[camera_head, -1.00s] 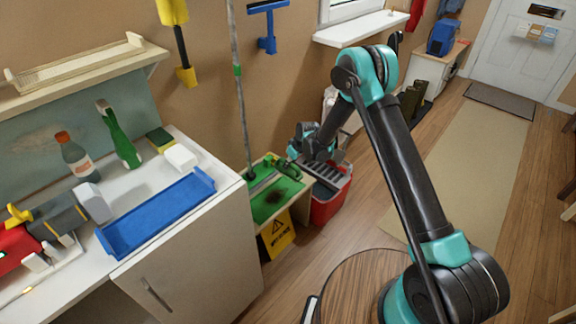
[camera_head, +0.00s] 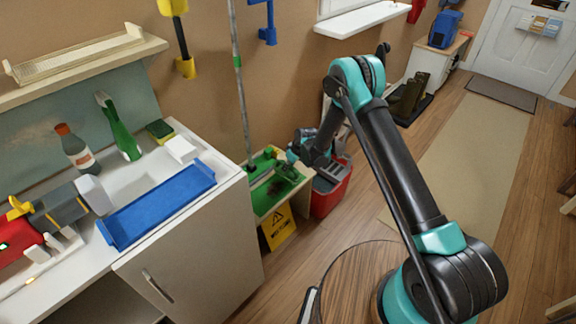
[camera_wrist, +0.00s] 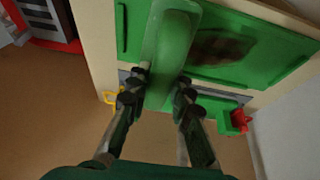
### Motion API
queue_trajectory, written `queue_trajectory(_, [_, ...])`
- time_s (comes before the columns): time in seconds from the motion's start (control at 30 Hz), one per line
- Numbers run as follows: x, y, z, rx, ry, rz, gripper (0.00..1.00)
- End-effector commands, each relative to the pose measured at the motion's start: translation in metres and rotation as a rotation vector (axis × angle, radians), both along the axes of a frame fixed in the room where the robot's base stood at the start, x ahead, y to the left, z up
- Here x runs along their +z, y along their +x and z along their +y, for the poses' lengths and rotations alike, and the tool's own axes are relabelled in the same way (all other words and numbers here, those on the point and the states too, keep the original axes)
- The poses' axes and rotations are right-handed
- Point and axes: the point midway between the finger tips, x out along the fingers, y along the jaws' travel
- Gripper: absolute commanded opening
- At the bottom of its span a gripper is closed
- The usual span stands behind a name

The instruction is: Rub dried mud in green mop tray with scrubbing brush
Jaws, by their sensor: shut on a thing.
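The green mop tray (camera_head: 262,203) sits on a low wooden stand beside the white cabinet in the head view. In the wrist view the tray (camera_wrist: 275,62) fills the upper right. A dark brown patch of dried mud (camera_wrist: 224,46) lies on its surface. My gripper (camera_wrist: 160,90) is shut on the green scrubbing brush (camera_wrist: 168,52). The brush is left of the mud in the wrist view; its bristles are hidden, so I cannot tell whether it touches the tray. In the head view my gripper (camera_head: 292,160) is over the tray's far right part.
A red bucket with a grey top (camera_head: 331,187) stands right of the tray. A yellow warning sign (camera_head: 278,228) leans at the stand's front. A mop pole (camera_head: 239,95) rises behind the tray's left side. The white cabinet (camera_head: 195,255) is close on the left.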

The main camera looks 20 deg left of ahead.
Motion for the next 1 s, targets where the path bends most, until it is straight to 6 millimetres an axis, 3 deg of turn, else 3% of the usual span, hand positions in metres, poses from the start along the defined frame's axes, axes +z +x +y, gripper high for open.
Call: queue_trajectory(1.0, [-0.0080, 0.0002, 0.0001, 0.000, 0.000, 0.000, 0.00])
